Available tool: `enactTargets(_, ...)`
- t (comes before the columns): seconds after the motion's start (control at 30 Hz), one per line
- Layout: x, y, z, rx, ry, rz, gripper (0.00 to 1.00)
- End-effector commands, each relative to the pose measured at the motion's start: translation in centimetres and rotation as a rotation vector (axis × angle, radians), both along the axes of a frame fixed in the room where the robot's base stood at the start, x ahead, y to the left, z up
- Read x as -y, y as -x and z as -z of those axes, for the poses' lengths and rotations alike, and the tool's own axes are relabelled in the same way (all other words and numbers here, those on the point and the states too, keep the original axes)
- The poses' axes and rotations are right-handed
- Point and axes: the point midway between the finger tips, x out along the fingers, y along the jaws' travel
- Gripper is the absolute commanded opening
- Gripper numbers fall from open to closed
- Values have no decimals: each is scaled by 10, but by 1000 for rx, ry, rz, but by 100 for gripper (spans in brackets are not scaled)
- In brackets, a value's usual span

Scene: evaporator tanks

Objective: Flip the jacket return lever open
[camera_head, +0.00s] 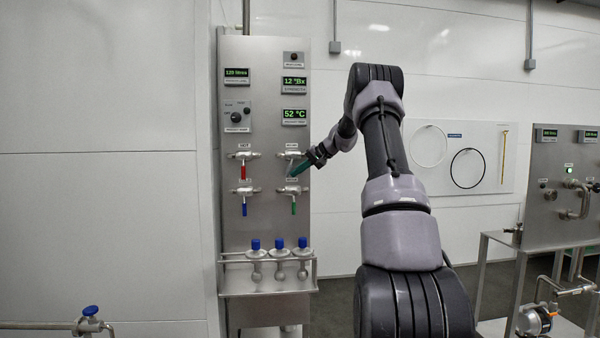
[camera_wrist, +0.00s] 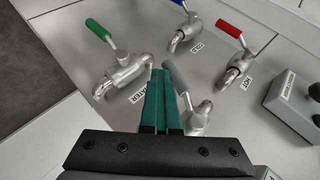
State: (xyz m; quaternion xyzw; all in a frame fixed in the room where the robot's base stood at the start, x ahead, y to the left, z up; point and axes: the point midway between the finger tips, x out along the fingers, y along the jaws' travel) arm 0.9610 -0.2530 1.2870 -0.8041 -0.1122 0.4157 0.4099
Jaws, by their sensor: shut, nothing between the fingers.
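The upper right valve (camera_head: 291,154) on the steel panel has a grey lever (camera_wrist: 174,76); its label is hidden or too small to read, so I cannot confirm that it is the jacket return. In the wrist view its valve body (camera_wrist: 200,118) is partly hidden by my fingers. The grey lever slants up from it, just right of my fingertips. My gripper (camera_head: 300,169) has green fingers, shut and empty, which also show in the wrist view (camera_wrist: 161,76). They are beside the grey lever; I cannot tell whether they touch it.
A red lever (camera_head: 243,171), a blue lever (camera_head: 244,208) and a green lever (camera_head: 293,208) are close by on the same panel. A grey switch box (camera_wrist: 294,101) is also there. Blue-capped bottles (camera_head: 279,262) stand in a rack below. Open wall lies left of the panel.

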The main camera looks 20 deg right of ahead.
Motion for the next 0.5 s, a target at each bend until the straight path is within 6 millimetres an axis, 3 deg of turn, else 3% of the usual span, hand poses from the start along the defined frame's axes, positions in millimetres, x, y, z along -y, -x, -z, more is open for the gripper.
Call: enactTargets(0.5,-27,-8,-2,137,-478,0,0)
